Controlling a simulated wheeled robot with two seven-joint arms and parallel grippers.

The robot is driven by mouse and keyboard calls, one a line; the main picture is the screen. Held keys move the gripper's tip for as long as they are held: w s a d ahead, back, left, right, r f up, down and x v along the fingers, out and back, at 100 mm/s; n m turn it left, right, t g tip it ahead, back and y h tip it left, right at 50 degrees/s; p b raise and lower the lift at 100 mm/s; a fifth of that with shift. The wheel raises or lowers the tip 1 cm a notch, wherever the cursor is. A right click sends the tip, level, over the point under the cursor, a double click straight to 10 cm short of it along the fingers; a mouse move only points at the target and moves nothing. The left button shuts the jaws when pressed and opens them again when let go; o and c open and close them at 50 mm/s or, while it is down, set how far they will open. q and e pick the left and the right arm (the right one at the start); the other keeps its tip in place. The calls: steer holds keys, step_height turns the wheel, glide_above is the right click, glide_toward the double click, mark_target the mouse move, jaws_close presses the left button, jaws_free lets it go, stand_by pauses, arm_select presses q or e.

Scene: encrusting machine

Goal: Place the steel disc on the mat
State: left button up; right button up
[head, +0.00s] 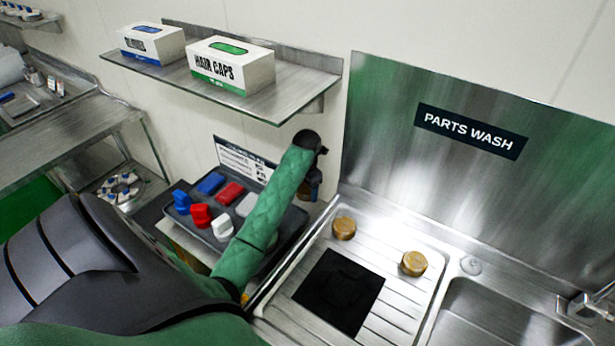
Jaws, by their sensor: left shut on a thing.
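The black mat (338,292) lies flat on the ribbed steel drainboard, with nothing on it. My left arm, in a green sleeve, reaches up and across from the lower left. My left gripper (312,187) is beyond the mat, above and left of it in the picture, near the wall behind the grey tray. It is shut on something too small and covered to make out. I cannot pick out the steel disc for certain. My right gripper is not in view.
Two brass-coloured round pieces (344,228) stand on the drainboard behind and right of the mat. A sink (490,315) is at the right. A grey tray (205,235) holds red, blue and white parts. A shelf (290,88) with boxes hangs above.

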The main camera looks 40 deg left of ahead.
arm_select(q)
step_height(320, 180, down, 8)
steer(key=shift+r, duration=0.1)
steer(key=shift+w+f, duration=0.2)
steer(key=shift+f, duration=0.2)
steer(key=o, duration=1.3)
steer(key=shift+f, duration=0.15)
steer(key=shift+c, duration=0.2)
steer(key=shift+a, duration=0.1)
